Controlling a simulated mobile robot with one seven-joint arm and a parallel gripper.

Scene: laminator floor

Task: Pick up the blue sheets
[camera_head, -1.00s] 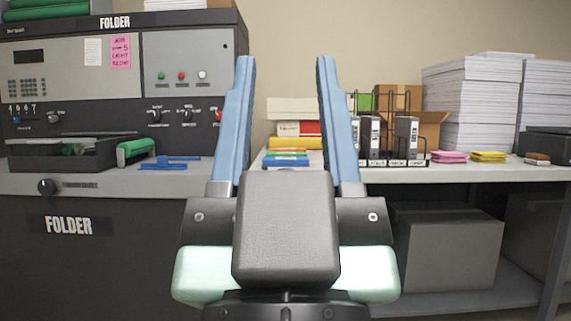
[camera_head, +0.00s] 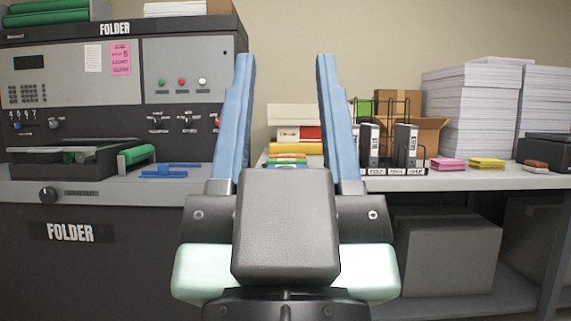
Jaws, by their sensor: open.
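My gripper (camera_head: 286,58) is open and empty, its two blue fingers upright and wide apart in the middle of the view. Between the fingers, farther back on the table, is a small pile of coloured sheets in orange, green and blue. The blue sheets (camera_head: 286,166) show as a thin strip low in this pile, partly hidden by my gripper's body. My gripper is apart from them. Flat blue pieces (camera_head: 170,171) also lie on the folder's ledge at left; I cannot tell exactly what they are.
The folder machine (camera_head: 120,105) stands at left. The table (camera_head: 470,181) holds black wire racks with binders (camera_head: 405,145), pink sheets (camera_head: 447,164), yellow sheets (camera_head: 486,163) and tall white paper stacks (camera_head: 468,105). A grey box (camera_head: 447,255) sits below.

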